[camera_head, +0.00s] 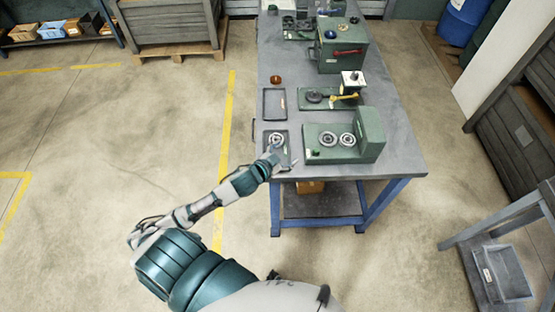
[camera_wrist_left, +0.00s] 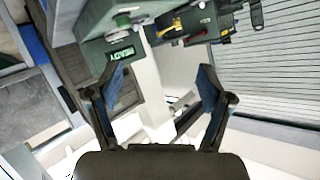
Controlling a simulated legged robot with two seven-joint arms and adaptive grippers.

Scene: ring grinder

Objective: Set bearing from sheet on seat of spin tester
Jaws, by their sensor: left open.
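A ring-shaped metal bearing (camera_head: 277,137) lies on a small dark sheet (camera_head: 267,148) at the near left of the bench. The green tester (camera_head: 369,134), with two round silver-and-dark fittings on its low base, stands to the right of the sheet. I cannot tell whether these fittings are bare seats or hold rings. My left gripper (camera_head: 279,158) is at the near edge of the sheet, just in front of the bearing, and partly covers the sheet. In the left wrist view the gripper (camera_wrist_left: 163,82) is open and empty. My right gripper is not in view.
A green machine with a READY display (camera_wrist_left: 117,55) shows in the wrist view. Behind the tester are a fixture with a yellow-handled part (camera_head: 344,97), a green box with a red handle (camera_head: 342,52), and an empty dark tray (camera_head: 274,103). The bench's right side (camera_head: 400,145) is clear.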

